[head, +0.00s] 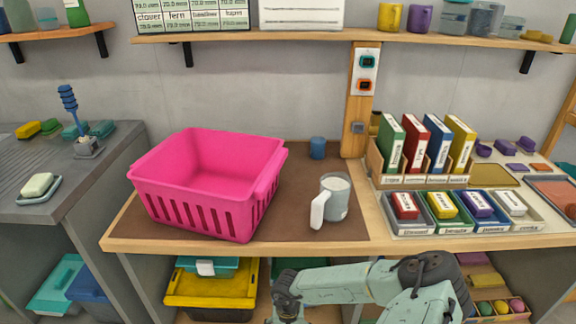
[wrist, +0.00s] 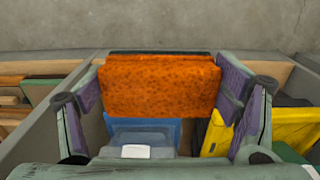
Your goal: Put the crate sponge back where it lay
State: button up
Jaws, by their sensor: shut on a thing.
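An orange, rough-textured sponge (wrist: 158,88) with a dark green layer along its far edge is in the wrist view. My gripper (wrist: 160,95) is shut on it, with a purple-padded finger on each side. The sponge is held above storage boxes. In the head view my arm reaches low in front of the workbench; the sponge and fingertips are hidden there. The pink crate (head: 204,218) stands upright on the brown mat of the bench; the visible part of its inside looks empty.
In the wrist view a blue box (wrist: 165,128) and a yellow container (wrist: 222,133) lie beneath the sponge. In the head view a white-and-grey mug (head: 335,203) and a blue cup (head: 318,148) stand right of the crate. A yellow box (head: 210,290) sits under the bench.

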notch_tip(320, 180, down, 7)
jog(key=b, duration=0.6)
jog(key=w+r, duration=0.4)
jog(key=r, duration=0.2)
jog(key=shift+w, duration=0.35)
jog(key=shift+f, duration=0.1)
jog(key=s+f, duration=0.4)
jog(key=f, duration=0.1)
jog(key=shift+s+f, duration=0.3)
jog(key=shift+s+d, duration=0.15)
jog(key=shift+d, duration=0.05)
